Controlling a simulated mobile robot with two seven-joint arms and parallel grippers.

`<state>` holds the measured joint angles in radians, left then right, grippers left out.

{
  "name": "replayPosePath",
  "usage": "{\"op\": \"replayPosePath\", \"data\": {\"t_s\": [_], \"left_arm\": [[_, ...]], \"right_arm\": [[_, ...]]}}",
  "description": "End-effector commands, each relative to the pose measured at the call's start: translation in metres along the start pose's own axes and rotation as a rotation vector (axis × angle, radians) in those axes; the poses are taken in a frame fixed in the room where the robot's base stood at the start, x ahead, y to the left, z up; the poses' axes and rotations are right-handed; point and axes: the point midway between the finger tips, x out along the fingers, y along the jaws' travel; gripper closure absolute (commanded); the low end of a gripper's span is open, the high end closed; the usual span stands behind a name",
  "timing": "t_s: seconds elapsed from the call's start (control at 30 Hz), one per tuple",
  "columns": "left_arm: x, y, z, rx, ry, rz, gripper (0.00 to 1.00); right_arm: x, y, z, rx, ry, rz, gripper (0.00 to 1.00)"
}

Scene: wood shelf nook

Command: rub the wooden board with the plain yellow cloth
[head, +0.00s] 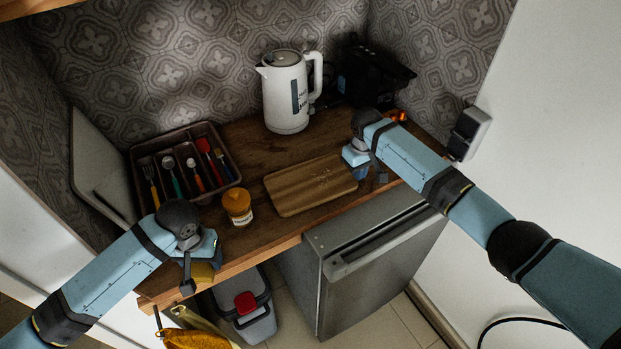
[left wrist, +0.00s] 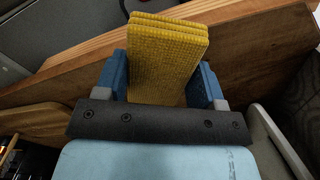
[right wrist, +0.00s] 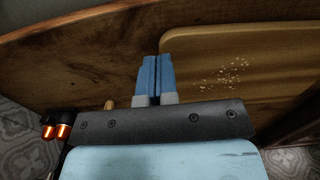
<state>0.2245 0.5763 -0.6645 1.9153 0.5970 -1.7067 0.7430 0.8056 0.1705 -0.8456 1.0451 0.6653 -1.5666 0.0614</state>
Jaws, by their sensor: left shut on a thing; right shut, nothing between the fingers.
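The wooden board (head: 300,190) lies flat on the wooden shelf top, with pale crumbs on it. The board also shows in the right wrist view (right wrist: 200,55), with the crumbs (right wrist: 227,72) scattered on it. The plain yellow cloth (left wrist: 165,60) is folded in layers between the blue fingers of my left gripper (left wrist: 165,85); in the head view it shows only partly (head: 203,272). My left gripper is shut on it near the shelf's front left edge. My right gripper (right wrist: 157,75) is shut and empty over the board's right end.
A yellow-lidded jar (head: 237,206) stands between my left gripper and the board. A cutlery tray (head: 216,137) is behind it, a white kettle (head: 286,95) and a black machine (head: 372,72) at the back. Another yellow cloth (head: 195,340) hangs below the front edge.

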Motion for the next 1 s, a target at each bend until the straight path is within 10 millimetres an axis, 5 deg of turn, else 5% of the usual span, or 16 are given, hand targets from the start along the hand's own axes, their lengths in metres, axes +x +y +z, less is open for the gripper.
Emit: {"op": "replayPosePath", "data": {"t_s": [0.5,1.0], "left_arm": [[-0.046,0.0,-0.001,-0.001,0.003,0.0,0.56],[-0.044,0.0,-0.001,-0.001,0.004,0.0,0.56]], "right_arm": [[-0.04,0.0,0.0,0.001,0.0,-0.001,1.0],[-0.049,0.0,-0.001,0.0,0.002,-0.001,1.0]]}}
